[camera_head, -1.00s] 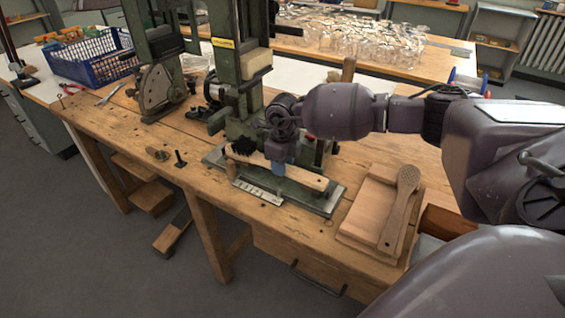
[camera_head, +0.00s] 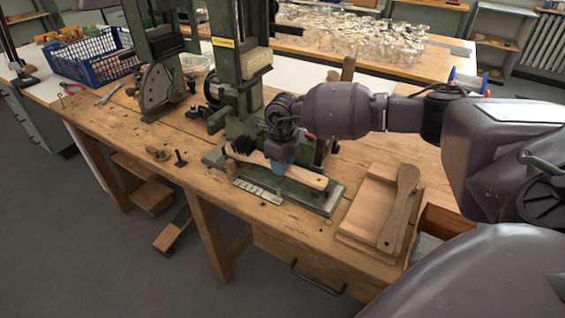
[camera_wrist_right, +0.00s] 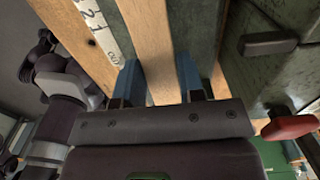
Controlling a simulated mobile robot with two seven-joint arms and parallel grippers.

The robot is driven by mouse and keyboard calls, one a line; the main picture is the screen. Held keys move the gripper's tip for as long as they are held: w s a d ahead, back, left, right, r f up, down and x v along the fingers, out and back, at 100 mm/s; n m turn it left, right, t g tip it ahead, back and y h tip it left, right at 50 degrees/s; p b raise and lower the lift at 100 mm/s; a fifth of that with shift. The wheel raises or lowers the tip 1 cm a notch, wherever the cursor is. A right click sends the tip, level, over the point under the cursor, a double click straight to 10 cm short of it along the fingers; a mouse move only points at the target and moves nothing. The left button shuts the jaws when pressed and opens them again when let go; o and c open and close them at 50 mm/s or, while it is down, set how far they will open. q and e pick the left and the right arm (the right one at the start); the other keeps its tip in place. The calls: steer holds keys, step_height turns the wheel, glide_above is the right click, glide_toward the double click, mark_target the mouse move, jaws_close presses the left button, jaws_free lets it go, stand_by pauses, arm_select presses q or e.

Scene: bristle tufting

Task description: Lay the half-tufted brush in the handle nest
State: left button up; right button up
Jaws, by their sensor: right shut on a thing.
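The half-tufted brush has a pale wooden handle (camera_head: 308,179) and a patch of dark bristles (camera_head: 243,147) at its left end. My right gripper (camera_head: 279,167) is shut across the handle, in front of the green machine's column. In the right wrist view the handle (camera_wrist_right: 152,45) runs between the two blue fingers (camera_wrist_right: 158,82). The brush is just over the machine's base plate (camera_head: 325,200), bristle end to the left. The handle nest is mostly hidden under the brush and gripper, and I cannot tell whether the brush touches it.
A green machine column (camera_head: 234,60) stands right behind the brush. A white scale strip (camera_head: 258,191) lies on the base plate. The bench front is mostly clear.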

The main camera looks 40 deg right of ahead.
steer(key=shift+f, duration=0.1)
steer(key=o, duration=1.4)
steer(key=shift+o, duration=0.2)
arm_select(q)
steer(key=shift+t, duration=0.4)
steer(key=shift+w+r+p, duration=0.25)
steer(key=shift+r+p, duration=0.25)
steer(key=shift+r, duration=0.3)
steer(key=shift+w+r+p, duration=0.3)
steer(key=shift+r+p, duration=0.25)
steer(key=shift+r, duration=0.3)
steer(key=shift+w+r+p, duration=0.25)
steer(key=shift+r+p, duration=0.25)
steer(key=shift+r, duration=0.3)
arm_select(e)
steer(key=shift+r, duration=3.55)
